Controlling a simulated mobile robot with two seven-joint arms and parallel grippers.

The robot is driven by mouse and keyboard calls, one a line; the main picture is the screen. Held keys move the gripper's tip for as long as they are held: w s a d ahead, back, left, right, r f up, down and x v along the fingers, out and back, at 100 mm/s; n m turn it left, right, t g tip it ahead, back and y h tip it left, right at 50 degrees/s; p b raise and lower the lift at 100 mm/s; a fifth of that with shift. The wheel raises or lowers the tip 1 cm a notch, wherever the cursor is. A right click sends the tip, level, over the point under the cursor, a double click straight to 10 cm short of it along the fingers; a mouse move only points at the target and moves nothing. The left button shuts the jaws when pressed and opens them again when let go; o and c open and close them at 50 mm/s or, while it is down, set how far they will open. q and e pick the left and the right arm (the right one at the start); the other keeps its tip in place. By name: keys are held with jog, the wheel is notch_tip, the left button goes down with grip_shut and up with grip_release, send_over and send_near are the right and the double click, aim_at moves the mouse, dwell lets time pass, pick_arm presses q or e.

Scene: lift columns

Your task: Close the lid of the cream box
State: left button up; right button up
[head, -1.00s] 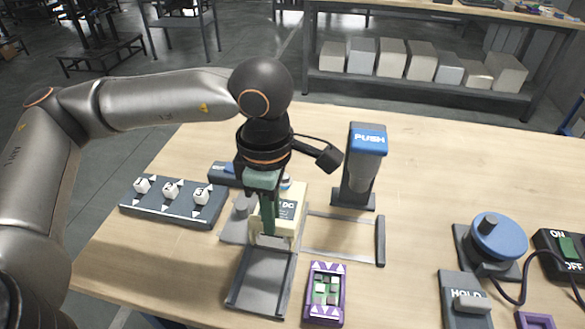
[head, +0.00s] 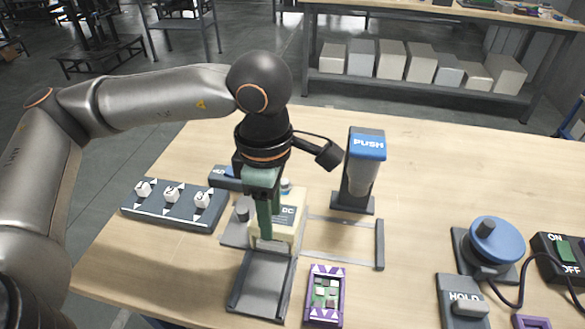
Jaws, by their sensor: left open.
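The cream box (head: 288,228) stands on the table near the middle, with dark lettering on it. My left arm comes in from the left, and my left gripper (head: 265,232) points down over the box's left part, its green fingers hiding some of it. The gripper is open; I cannot tell whether it touches the box. A grey flat tray-like panel (head: 262,284) lies in front of the box; whether it is joined to the box is unclear. The lid cannot be made out clearly behind the gripper. My right gripper is out of view.
A block with numbered white knobs (head: 173,205) lies left. A dispenser marked PUSH (head: 362,170) stands right of the box, and a purple-edged device (head: 325,295) lies in front. A blue dial (head: 497,242) and HOLD switch (head: 463,299) are farther right. The table's back right is clear.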

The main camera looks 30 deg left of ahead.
pick_arm(q)
jog(key=shift+r+p, duration=1.1)
jog(key=shift+r, duration=1.15)
